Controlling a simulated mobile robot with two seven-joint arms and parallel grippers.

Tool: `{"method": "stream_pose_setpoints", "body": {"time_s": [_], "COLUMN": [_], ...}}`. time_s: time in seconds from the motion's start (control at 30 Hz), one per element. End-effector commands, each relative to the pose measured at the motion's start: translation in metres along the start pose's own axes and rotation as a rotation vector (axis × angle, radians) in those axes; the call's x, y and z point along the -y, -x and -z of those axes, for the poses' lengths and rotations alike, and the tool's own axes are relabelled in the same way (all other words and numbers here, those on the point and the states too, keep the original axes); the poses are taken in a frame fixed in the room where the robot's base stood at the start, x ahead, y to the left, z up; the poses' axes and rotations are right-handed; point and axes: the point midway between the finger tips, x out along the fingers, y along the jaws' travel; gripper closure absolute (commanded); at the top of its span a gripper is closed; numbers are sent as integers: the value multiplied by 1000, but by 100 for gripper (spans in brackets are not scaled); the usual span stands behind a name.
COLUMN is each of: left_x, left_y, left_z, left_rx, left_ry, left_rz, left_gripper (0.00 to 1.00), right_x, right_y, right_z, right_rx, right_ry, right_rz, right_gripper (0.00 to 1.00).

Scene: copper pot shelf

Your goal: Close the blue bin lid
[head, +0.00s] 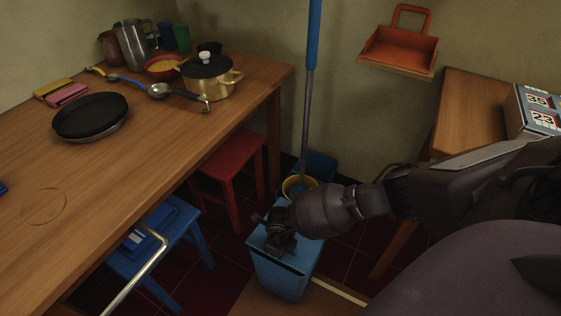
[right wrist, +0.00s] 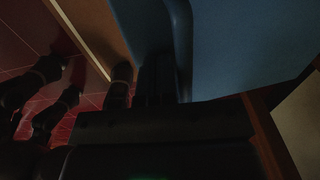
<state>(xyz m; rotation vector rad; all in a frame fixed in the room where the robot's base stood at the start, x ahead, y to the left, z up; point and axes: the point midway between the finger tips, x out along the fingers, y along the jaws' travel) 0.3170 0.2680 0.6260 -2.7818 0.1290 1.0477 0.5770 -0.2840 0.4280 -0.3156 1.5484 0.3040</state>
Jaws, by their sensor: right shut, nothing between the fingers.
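The blue bin (head: 283,281) stands on the floor between the two wooden tables. Its blue lid (head: 259,236) lies flat or nearly flat across the top, with a dark line under its front edge. I cannot tell whether it is fully shut. My right gripper (head: 281,246) is shut and empty, fingers down at the top of the lid, and it hides part of it. In the right wrist view a blue surface of the bin (right wrist: 245,45) fills the upper right, very close to the dark fingers. My left gripper is not in view.
A yellow bucket (head: 293,187) and a blue-handled pole (head: 313,40) stand just behind the bin. A red stool (head: 236,163) and a blue stool (head: 172,239) stand left, by the table (head: 170,150) with cookware. A wooden table (head: 466,103) is at right.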

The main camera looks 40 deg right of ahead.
Motion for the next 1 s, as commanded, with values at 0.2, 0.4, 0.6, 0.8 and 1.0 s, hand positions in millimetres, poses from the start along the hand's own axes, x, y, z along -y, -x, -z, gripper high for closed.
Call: {"method": "stream_pose_setpoints", "body": {"time_s": [0.2, 0.4, 0.6, 0.8, 1.0], "left_x": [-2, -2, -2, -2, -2], "left_y": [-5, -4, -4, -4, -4], "left_z": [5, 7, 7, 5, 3], "left_rx": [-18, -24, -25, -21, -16], "left_ry": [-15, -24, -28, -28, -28], "left_rz": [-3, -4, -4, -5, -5], "left_gripper": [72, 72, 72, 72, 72], "right_x": [-7, -8, -9, -9, -10], "right_y": [-29, -40, -45, -47, -49], "right_z": [1, 0, 0, 1, 3], "right_rx": [-4, 0, 2, 0, -1], "right_ry": [0, 0, 0, 1, 2], "right_rz": [-1, 0, 0, 0, -1], "right_gripper": [100, 100, 100, 100, 100]}}
